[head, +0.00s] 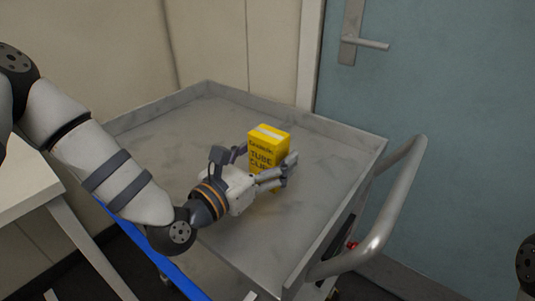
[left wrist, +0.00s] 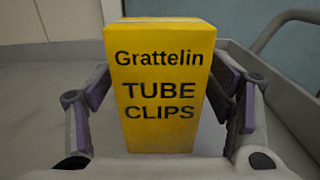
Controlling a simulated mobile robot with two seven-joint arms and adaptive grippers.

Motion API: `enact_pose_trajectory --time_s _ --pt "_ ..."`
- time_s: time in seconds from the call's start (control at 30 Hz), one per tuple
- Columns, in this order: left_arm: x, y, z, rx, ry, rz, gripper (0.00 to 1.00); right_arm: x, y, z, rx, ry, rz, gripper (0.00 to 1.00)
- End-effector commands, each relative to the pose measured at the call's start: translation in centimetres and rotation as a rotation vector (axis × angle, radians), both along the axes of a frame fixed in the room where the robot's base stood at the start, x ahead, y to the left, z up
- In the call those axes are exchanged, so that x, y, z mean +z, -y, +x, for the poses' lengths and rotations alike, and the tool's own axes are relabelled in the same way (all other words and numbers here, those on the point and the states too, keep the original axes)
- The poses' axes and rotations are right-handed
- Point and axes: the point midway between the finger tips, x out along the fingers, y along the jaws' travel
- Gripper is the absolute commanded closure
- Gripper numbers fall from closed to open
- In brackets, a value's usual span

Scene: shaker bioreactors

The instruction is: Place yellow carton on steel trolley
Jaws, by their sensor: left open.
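The yellow carton (head: 268,148), labelled "Grattelin TUBE CLIPS", stands upright on the top tray of the steel trolley (head: 190,128). My left gripper (head: 264,168) is open around the carton, with one finger on each side. In the left wrist view the carton (left wrist: 160,90) stands between the two fingers, with visible gaps at both sides. The trolley's grey tray also shows in the left wrist view (left wrist: 40,105). The carton's lower part is partly hidden by the gripper in the head view. My right gripper is not in view.
The trolley has a raised rim and a tubular handle (head: 385,220) at the right. A white table (head: 22,185) stands at the left. A blue-grey door (head: 445,130) with a lever handle (head: 372,44) and a pale wall are behind. The tray is clear around the carton.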

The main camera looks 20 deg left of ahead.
Motion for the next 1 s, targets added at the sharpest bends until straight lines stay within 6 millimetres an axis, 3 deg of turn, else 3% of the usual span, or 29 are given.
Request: enact_pose_trajectory --time_s 0.13,0.5,0.67,1.0 --pt "0.3 -0.7 -1.8 0.001 -0.001 -0.002 0.26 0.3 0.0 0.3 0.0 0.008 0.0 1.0" --pt "0.6 -3.7 -10.0 0.002 0.004 0.001 0.26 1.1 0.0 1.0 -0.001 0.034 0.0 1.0" --pt "0.5 -4.1 -11.2 0.0 0.005 -0.001 0.26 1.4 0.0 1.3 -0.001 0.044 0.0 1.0" --pt "0.3 -4.1 -11.3 0.0 0.002 0.0 0.26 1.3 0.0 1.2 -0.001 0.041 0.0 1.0"
